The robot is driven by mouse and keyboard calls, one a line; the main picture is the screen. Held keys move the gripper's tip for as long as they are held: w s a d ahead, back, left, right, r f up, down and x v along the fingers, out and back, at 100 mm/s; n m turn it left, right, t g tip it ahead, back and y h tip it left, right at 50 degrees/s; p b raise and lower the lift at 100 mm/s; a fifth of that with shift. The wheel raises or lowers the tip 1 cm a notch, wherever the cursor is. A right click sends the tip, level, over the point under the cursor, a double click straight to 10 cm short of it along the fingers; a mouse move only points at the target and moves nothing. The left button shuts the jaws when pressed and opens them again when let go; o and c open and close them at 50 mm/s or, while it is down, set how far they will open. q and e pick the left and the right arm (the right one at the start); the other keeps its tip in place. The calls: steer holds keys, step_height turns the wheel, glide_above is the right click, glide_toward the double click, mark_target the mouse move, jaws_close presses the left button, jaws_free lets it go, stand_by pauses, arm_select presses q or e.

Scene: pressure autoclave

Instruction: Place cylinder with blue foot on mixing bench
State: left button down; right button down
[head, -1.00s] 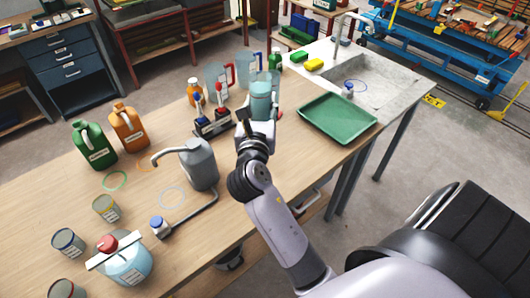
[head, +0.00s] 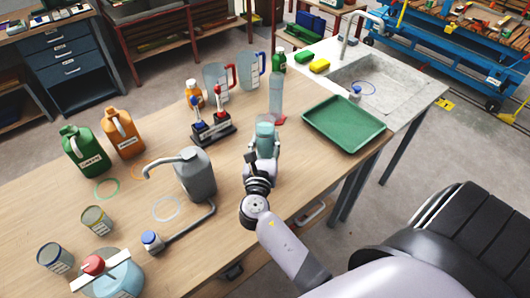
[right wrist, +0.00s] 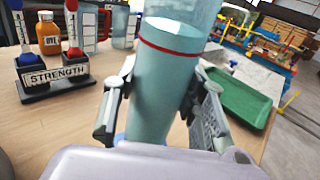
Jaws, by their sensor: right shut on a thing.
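My right gripper (head: 262,158) is shut on a clear cylinder (head: 265,133) of pale teal liquid and holds it roughly upright over the wooden bench (head: 110,210). In the right wrist view the cylinder (right wrist: 165,85) stands between both fingers, with a red line near the liquid's top. A bit of blue shows low beside it; the foot is mostly hidden by the gripper. I cannot tell whether it touches the bench. Another tall cylinder (head: 276,92) with a red foot (head: 279,120) stands behind it. My left gripper is not in view.
A green tray (head: 345,124) lies to the right, near the sink (head: 385,85). To the left are a stand labelled STRENGTH (head: 212,132), a grey spouted can (head: 195,175) and jugs.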

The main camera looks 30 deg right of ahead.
mark_target(264, 157)
steer(key=shift+s+a+f, duration=0.1)
steer(key=shift+f, duration=0.55)
step_height(264, 157, down, 2)
steer(key=shift+f, duration=0.35)
steer(key=shift+f+b, duration=0.15)
steer(key=shift+b, duration=0.15)
steer(key=c, duration=1.4)
jaws_free()
steer(key=o, duration=0.4)
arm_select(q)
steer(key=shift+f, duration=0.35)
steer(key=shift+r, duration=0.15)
